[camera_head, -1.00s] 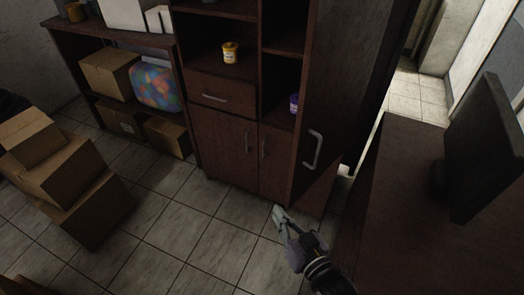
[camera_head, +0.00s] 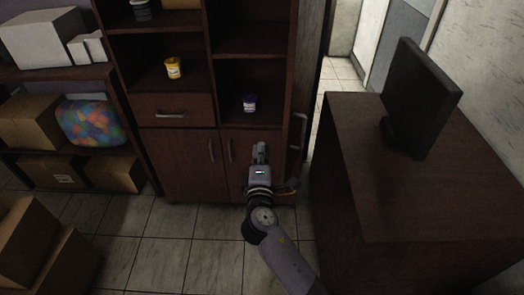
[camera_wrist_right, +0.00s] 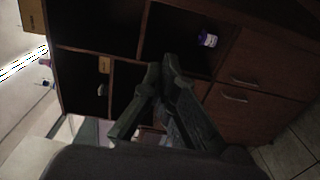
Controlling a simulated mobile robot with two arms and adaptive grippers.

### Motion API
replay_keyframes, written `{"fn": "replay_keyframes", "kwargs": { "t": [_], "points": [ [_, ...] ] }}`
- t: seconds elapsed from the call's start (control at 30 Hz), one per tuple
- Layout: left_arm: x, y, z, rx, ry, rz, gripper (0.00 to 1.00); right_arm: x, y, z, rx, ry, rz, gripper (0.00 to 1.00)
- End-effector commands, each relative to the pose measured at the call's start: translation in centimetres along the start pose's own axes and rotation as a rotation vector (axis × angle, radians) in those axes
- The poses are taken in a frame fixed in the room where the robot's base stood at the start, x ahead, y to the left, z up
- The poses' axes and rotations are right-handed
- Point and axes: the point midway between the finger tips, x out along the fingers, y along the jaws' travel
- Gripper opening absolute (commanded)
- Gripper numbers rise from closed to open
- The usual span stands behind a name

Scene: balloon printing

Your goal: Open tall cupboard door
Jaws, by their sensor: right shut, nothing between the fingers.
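The tall cupboard (camera_head: 205,100) is dark reddish-brown with open shelves above a drawer and low doors. Its tall door (camera_head: 311,70) stands swung open at the right side, seen nearly edge-on, with a silver handle (camera_head: 299,132). My right gripper (camera_head: 260,148) is shut and empty, in front of the low right door, left of the tall door's handle and apart from it. In the right wrist view the gripper fingers (camera_wrist_right: 163,70) show before the open shelves, tips close together. My left gripper is not in view.
A yellow jar (camera_head: 173,68) and a purple jar (camera_head: 249,103) stand on the shelves. A desk (camera_head: 420,200) with a monitor (camera_head: 420,95) is close on the right. Cardboard boxes (camera_head: 25,235) are at the left. The tiled floor (camera_head: 165,240) between is clear.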

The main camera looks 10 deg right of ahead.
Motion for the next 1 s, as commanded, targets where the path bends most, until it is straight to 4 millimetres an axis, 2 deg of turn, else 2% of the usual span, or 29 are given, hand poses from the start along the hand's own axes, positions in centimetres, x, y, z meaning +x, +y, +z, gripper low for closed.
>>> {"fn": "replay_keyframes", "kwargs": {
  "t": [0.13,0.4,0.5,0.63,1.0],
  "points": [
    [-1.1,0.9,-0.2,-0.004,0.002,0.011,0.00,3.1,0.4,0.0,0.000,0.000,0.001,0.00],
    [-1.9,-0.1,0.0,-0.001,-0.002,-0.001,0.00,7.9,0.2,0.0,0.001,0.001,0.000,0.00],
    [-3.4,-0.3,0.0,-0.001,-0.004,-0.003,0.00,6.9,0.3,1.8,0.000,0.000,-0.004,0.00],
    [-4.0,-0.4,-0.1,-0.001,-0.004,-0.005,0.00,6.5,0.2,3.1,0.002,0.001,-0.002,0.00],
    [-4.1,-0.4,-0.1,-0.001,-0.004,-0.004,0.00,6.2,-0.1,3.8,0.004,0.002,-0.001,0.00]
  ]
}}
